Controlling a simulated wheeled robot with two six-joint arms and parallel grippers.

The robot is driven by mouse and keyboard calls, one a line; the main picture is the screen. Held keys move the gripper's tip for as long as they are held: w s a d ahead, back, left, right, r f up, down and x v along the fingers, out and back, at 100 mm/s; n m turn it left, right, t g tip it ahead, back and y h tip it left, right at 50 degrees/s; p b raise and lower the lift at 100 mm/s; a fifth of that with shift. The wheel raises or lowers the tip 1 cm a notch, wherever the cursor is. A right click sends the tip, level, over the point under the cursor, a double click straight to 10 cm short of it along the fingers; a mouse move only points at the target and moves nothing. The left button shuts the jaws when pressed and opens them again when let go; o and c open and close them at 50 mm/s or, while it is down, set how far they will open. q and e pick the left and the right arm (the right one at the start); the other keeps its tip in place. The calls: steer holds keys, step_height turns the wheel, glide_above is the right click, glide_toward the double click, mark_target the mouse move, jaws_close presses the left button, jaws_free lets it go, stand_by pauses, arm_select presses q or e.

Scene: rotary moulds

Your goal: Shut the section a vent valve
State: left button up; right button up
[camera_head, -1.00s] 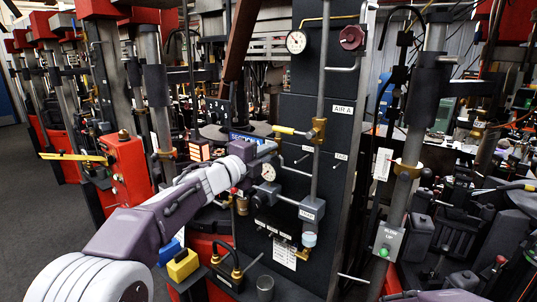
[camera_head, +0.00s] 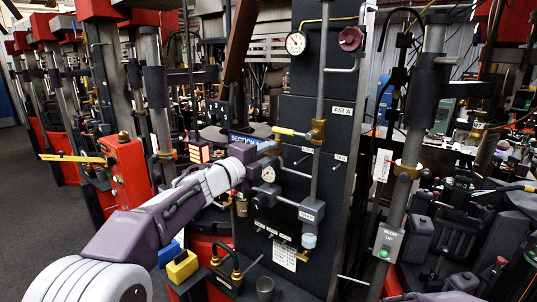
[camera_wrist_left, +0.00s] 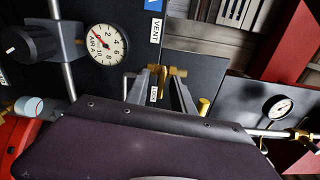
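The section A panel (camera_head: 345,185) is dark and upright, with pipes, gauges and valves. My left gripper (camera_wrist_left: 158,82) is at its upper left part. Its two fingers stand apart, with a small brass valve part (camera_wrist_left: 178,72) at their tips, near the VENT label (camera_wrist_left: 155,31). I cannot tell whether the fingers touch it or which way its handle points. In the head view my left wrist hides most of this spot. A yellow-handled brass valve (camera_head: 318,132) by the AIR A label sits to its right. My right gripper is not in view.
A round gauge (camera_wrist_left: 102,44) is left of the fingers in the wrist view. A second gauge (camera_head: 296,43) and a dark red knob (camera_head: 351,38) are higher on the panel. Pipes and a trap block (camera_head: 311,210) lie below right. Red presses (camera_head: 126,172) stand at left.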

arm_select(q)
steer(key=b+v, duration=0.1)
steer(key=v, duration=0.8)
